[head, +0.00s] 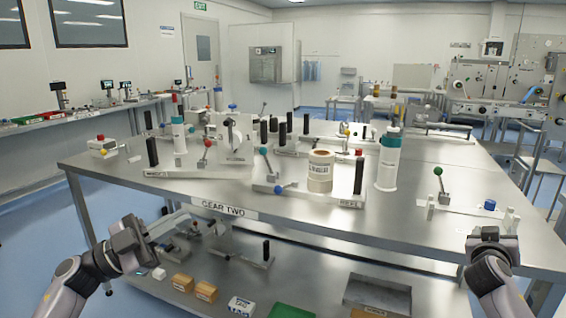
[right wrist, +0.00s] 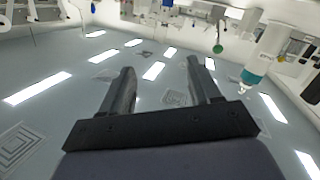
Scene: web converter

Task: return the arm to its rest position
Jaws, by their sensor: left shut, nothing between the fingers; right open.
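My left gripper (head: 140,238) is in front of the steel table's left front side, in the head view. Its fingers are shut and nothing shows between them. My right gripper (head: 493,238) is at the table's right front edge in the head view. In the right wrist view its two fingers (right wrist: 160,68) stand apart, with nothing between them. Both arms come in from the bottom corners, bent upward.
The steel table (head: 330,225) carries fixtures, a label roll (head: 319,172), a white bottle with a teal cap (head: 387,165) and a green-knobbed lever (head: 440,185). A lower shelf holds small boxes (head: 205,291) and a grey tray (head: 378,295). The table's front strip is mostly clear.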

